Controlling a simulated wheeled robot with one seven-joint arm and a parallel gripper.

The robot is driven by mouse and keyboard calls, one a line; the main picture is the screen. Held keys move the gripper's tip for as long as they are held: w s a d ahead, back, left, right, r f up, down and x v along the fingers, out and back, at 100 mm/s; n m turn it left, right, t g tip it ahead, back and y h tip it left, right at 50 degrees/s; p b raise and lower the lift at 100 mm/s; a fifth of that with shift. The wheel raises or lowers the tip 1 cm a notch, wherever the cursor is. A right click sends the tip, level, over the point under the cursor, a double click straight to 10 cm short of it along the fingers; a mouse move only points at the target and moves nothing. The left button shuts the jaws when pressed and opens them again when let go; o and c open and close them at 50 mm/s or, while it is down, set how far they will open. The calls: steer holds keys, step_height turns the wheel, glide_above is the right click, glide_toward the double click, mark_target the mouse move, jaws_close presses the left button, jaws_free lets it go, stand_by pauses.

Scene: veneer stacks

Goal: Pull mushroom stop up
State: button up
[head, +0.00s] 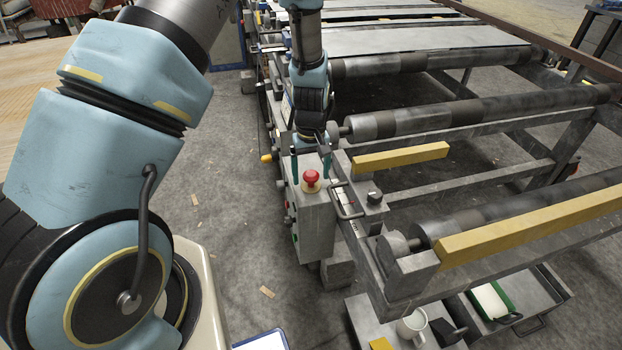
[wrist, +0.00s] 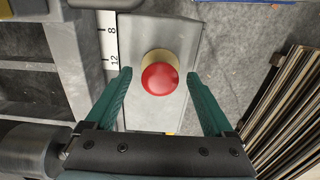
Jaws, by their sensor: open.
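The red mushroom stop (head: 311,178) sits on a pale collar on top of a grey control box (head: 314,226) at the near end of the roller frame. In the wrist view the red mushroom stop (wrist: 160,78) shows from above, ahead of and between the fingertips. My gripper (head: 310,165) is open above the box, one teal finger on each side of the stop. In the wrist view my gripper (wrist: 158,75) has clear gaps between both fingers and the red cap. Nothing is held. I cannot tell the exact height of the fingertips over the cap.
A black knob (head: 374,197) and a curved handle (head: 345,205) are just right of the box. Yellow bars (head: 400,156) and rollers (head: 450,120) lie farther right. A mug (head: 412,326) stands low in front. Stacked sheets (wrist: 285,115) are at the right in the wrist view.

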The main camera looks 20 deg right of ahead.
steer(key=shift+r+p, duration=2.55)
steer(key=shift+r, duration=1)
steer(key=a+r+t+b, duration=0.1)
steer(key=a+r, duration=0.6)
steer(key=a, duration=0.4)
steer(key=a+r+b, duration=0.1)
steer(key=a+r, duration=0.6)
steer(key=a, duration=0.4)
steer(key=s+a+r, duration=0.3)
steer(key=s+a, duration=0.1)
steer(key=a, duration=0.4)
steer(key=shift+r+t, duration=0.25)
steer(key=shift+t, duration=0.05)
